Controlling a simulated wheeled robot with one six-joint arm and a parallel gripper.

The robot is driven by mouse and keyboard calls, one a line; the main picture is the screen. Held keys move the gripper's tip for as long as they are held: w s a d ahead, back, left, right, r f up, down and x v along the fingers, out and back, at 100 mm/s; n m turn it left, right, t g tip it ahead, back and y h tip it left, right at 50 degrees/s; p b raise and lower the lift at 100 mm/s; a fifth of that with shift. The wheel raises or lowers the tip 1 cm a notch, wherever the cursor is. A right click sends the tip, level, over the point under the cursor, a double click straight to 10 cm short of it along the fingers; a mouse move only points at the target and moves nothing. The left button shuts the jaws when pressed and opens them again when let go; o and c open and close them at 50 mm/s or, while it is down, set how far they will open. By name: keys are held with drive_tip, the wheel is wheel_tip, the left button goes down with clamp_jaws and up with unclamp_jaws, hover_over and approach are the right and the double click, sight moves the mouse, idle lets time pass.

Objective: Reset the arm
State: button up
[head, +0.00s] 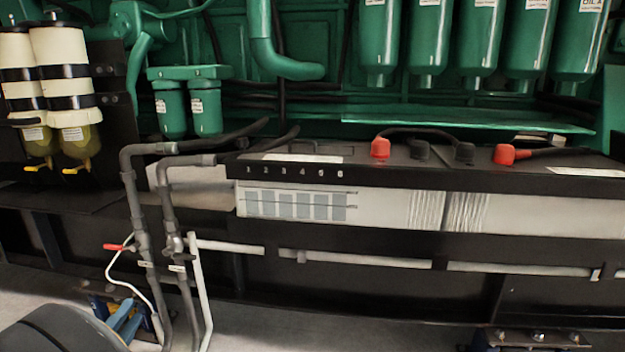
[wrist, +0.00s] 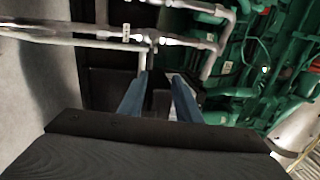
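My gripper (wrist: 158,84) shows in the wrist view as two blue-grey fingers with a clear gap between them, so it is open. I see nothing held between the fingers. In the head view, my gripper (head: 122,313) is low at the left edge, with its dark body in the corner and blue fingers pointing up and right. It is near the lower ends of the grey pipes (head: 170,265). I cannot tell whether it touches them.
A green engine (head: 310,70) with filters stands behind a black battery box (head: 430,180) with red terminal caps (head: 380,147). A red-handled valve (head: 117,246) and a thin white hose (head: 122,281) are above my gripper. Grey floor (head: 290,328) is open in front.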

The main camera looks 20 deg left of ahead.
drive_tip(key=w+a+r+n+g+y, duration=0.2)
drive_tip(key=w+r+n+g+y, duration=0.3)
drive_tip(key=w+r, duration=0.55)
drive_tip(key=w+d+r+n+g, duration=0.3)
drive_tip(key=d+r+n+g, duration=0.2)
drive_tip(key=d+n, duration=0.2)
drive_tip(key=s+d+n+g+h, duration=0.3)
drive_tip(key=s+d, duration=0.4)
drive_tip(key=d, duration=0.8)
drive_tip(key=s+d+n+g+h+p, duration=0.1)
drive_tip(key=s+d+n+g, duration=0.45)
drive_tip(key=d, duration=1.05)
drive_tip(key=s+d+n+g+h, duration=0.1)
drive_tip(key=s+d+n+h, duration=0.1)
drive_tip(key=s+d, duration=0.95)
drive_tip(key=w+d+r+m+h+p, duration=0.1)
drive_tip(key=d+r+m+p, duration=0.2)
drive_tip(key=d+r+p, duration=0.9)
drive_tip(key=w+d+r+m+h+p, duration=0.1)
drive_tip(key=d+r+p, duration=1)
drive_tip(key=p, duration=1.3)
wheel_tip(320, 180, up, 4)
drive_tip(key=shift+w+d+f+m+p, duration=0.1)
drive_tip(key=shift+w+d+m+p, duration=0.4)
drive_tip(key=shift+m, duration=0.75)
